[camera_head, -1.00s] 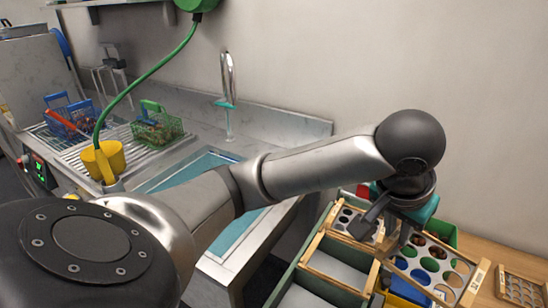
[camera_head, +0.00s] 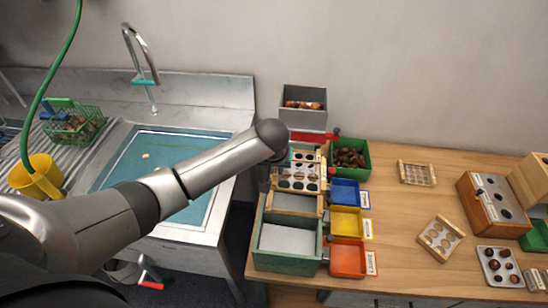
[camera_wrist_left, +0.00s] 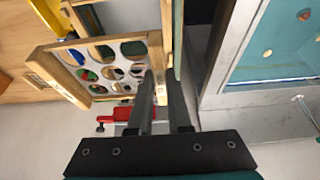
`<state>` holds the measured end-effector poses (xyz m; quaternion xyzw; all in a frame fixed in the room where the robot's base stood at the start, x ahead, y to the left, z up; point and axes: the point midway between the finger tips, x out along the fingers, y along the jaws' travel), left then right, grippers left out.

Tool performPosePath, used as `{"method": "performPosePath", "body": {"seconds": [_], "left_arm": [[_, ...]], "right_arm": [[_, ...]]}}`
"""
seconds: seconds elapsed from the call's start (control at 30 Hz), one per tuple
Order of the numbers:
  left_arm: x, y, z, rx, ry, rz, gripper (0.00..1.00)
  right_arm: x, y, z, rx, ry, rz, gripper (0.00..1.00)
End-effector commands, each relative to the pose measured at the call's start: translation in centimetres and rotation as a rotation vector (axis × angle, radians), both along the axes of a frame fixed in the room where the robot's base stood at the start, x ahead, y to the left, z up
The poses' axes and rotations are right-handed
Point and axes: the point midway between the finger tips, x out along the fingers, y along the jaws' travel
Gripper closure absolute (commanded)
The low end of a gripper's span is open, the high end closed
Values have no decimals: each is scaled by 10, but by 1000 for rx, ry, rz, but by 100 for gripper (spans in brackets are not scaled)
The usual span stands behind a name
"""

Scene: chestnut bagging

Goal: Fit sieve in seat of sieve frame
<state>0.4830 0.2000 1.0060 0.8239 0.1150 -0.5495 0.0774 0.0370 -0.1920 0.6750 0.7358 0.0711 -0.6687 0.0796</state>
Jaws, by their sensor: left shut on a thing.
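The sieve (camera_head: 299,185) is a pale plate with large round holes and a wooden edge. My left gripper (camera_head: 268,184) is shut on its left side and holds it over the far part of the sieve frame (camera_head: 265,220), a green stand with wooden rails. In the left wrist view, the sieve (camera_wrist_left: 151,60) lies left of my gripper fingers (camera_wrist_left: 165,100); coloured things show through its holes. A wooden rail of the sieve frame (camera_wrist_left: 166,30) shows beyond. My wrist and forearm hide part of the grip. I cannot tell whether the sieve touches the seat. My right gripper is out of view.
Blue (camera_head: 345,192), yellow (camera_head: 345,221) and orange (camera_head: 347,258) trays stand right of the frame. A green bin (camera_head: 367,160) and a grey box (camera_head: 304,97) stand behind. The sink (camera_head: 205,190) is at left. Bare tabletop (camera_head: 395,215) lies right of the trays.

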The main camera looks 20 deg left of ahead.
Motion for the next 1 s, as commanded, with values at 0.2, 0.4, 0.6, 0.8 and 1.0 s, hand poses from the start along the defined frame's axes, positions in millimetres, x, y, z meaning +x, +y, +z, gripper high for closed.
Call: {"method": "performPosePath", "body": {"seconds": [0.2,0.4,0.6,0.8,1.0], "left_arm": [[-2,4,-8,-2,-2,1,100],[-2,4,-17,-1,-2,1,100],[-2,5,-31,-1,-2,3,100],[-3,4,-47,-1,-1,1,100],[-3,4,-62,-2,-1,3,100]], "right_arm": [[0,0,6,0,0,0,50],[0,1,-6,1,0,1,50],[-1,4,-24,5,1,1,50],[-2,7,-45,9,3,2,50],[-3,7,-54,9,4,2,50]]}}
